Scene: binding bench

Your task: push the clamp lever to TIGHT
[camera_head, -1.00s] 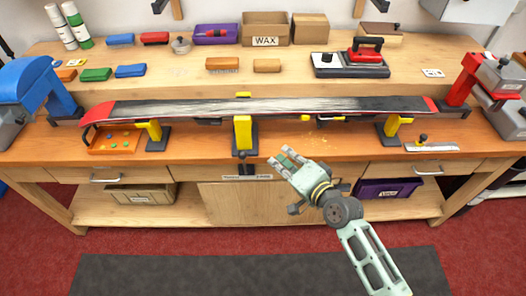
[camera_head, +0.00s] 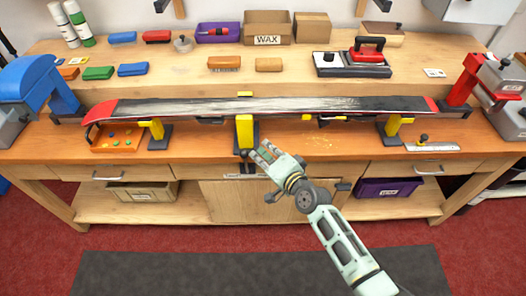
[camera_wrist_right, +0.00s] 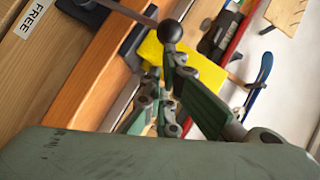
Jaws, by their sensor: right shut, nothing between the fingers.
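The clamp lever's black ball knob (camera_head: 243,154) shows in the head view at the foot of the yellow middle clamp (camera_head: 244,130), at the bench's front edge. In the right wrist view the knob (camera_wrist_right: 170,31) sits on a thin rod, in front of the yellow clamp (camera_wrist_right: 150,50). My right gripper (camera_head: 263,150) is shut and empty, just right of the knob; I cannot tell whether it touches. A white label (camera_wrist_right: 33,18) reading FREE is on the bench front; TIGHT is not readable. My left gripper is out of view.
A ski (camera_head: 270,106) lies across the yellow supports above the lever. An orange tray (camera_head: 112,145) is at left, a scraper with a knob (camera_head: 432,147) at right. The bench top right of my gripper is mostly clear, with some shavings.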

